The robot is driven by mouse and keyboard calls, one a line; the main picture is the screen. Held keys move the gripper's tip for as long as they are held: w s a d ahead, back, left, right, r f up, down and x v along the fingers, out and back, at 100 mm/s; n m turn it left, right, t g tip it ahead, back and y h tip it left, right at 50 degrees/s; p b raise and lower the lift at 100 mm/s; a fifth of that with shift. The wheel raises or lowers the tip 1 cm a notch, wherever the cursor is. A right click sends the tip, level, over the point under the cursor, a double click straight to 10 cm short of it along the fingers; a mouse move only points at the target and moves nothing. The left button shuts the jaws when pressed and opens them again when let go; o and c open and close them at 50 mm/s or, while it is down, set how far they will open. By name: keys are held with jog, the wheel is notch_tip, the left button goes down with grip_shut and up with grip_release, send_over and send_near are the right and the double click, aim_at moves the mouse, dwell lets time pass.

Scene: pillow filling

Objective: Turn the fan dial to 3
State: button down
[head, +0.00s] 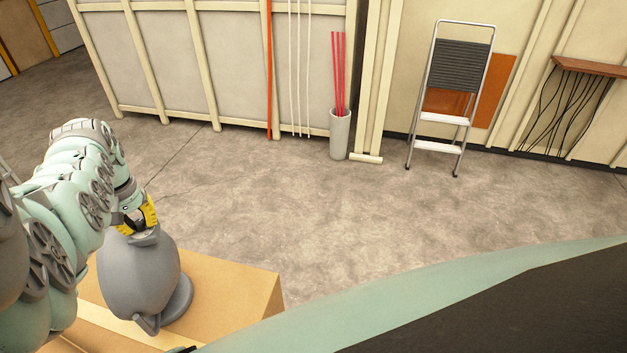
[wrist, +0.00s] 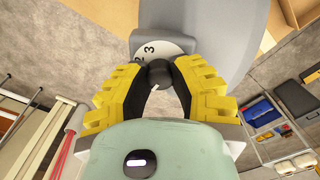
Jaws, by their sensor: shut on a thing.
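The grey fan (head: 140,275) stands on a cardboard box at the lower left of the head view. Its white dial plate (wrist: 172,49) shows in the wrist view, with the numbers 2 and 3 on its upper left part. The black dial knob (wrist: 158,73) sits between the yellow fingers of my gripper (wrist: 158,78), which is shut on it. A small white mark on the knob faces the lower left of the wrist view, away from the visible numbers. The rest of the scale is hidden by the fingers. In the head view my gripper (head: 138,218) is at the fan's top.
The cardboard box (head: 235,295) bears the fan. The concrete floor (head: 300,200) beyond it is clear. A grey bin (head: 340,135) with red rods and a folding step ladder (head: 450,95) stand by the far wall.

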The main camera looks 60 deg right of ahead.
jog(key=shift+f, duration=0.1)
jog(key=shift+f+m+b, duration=0.15)
jog(key=shift+m+b, duration=0.85)
jog(key=shift+b, duration=0.2)
jog(key=m+b, duration=0.3)
jog(key=b, duration=0.1)
jog(key=shift+f+m, duration=0.15)
jog(key=shift+m, duration=0.15)
jog(key=m+b, duration=0.2)
jog(key=m, duration=0.1)
jog(key=m+b, duration=0.1)
jog(key=shift+r+m+b, duration=0.25)
jog(key=shift+m+b, duration=0.05)
jog(key=shift+b, duration=0.1)
jog(key=m, duration=0.3)
jog(key=shift+r+m, duration=0.1)
jog(key=shift+m, duration=0.2)
jog(key=m, duration=0.3)
jog(key=shift+w+m, duration=0.1)
jog(key=shift+m, duration=0.2)
jog(key=m+b, duration=0.1)
jog(key=m, duration=0.5)
jog(key=shift+m, duration=0.4)
